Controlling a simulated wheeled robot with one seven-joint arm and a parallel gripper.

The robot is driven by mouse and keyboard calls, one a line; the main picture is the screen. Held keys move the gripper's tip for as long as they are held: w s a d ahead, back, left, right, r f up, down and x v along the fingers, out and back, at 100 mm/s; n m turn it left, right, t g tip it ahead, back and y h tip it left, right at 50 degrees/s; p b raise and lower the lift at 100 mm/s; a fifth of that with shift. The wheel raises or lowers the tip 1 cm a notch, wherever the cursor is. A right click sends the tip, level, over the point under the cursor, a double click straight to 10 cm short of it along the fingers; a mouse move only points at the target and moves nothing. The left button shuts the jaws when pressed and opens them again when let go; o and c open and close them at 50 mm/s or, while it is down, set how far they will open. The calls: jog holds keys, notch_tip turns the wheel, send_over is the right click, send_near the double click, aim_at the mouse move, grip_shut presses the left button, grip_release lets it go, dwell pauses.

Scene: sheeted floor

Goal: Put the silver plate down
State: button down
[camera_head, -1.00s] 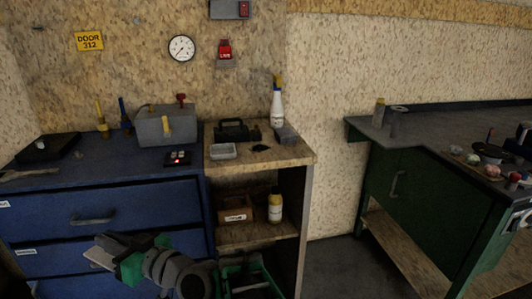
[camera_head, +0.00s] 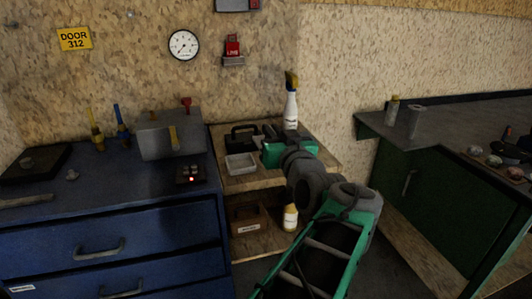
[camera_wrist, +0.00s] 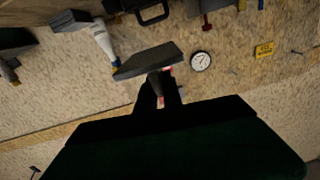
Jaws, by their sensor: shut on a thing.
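The silver plate (camera_wrist: 150,60) is a flat dark-grey slab in the upside-down wrist view. My gripper (camera_wrist: 158,85) is shut on it, with the fingers at the plate's near edge. In the head view my green gripper (camera_head: 278,152) is over the right part of the wooden shelf unit's top, in front of the spray bottle. The plate cannot be made out there; my gripper hides that area. I cannot tell the gap between plate and top.
The wooden shelf top (camera_head: 236,183) holds a grey tray (camera_head: 240,164), a black toolbox (camera_head: 244,136) and a white spray bottle (camera_head: 290,108). A blue drawer cabinet (camera_head: 100,205) with a grey metal box (camera_head: 170,135) stands left. A green workbench (camera_head: 420,190) stands right, across a gap.

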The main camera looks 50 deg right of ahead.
jog(key=w+d+f, duration=0.1)
jog(key=d+f, duration=0.2)
jog(key=d, duration=0.1)
jog(key=w+d+f, duration=0.2)
jog(key=d+f, duration=0.1)
jog(key=d, duration=0.2)
jog(key=w+d+f+b, duration=0.1)
jog(key=w+d+f, duration=0.1)
jog(key=d+f, duration=0.1)
jog(key=shift+d, duration=0.65)
jog(key=shift+w+d+f, duration=0.1)
jog(key=shift+f, duration=1.6)
jog(key=shift+f+b, duration=0.2)
jog(key=shift+b, duration=0.25)
jog(key=c, duration=1.5)
grip_release()
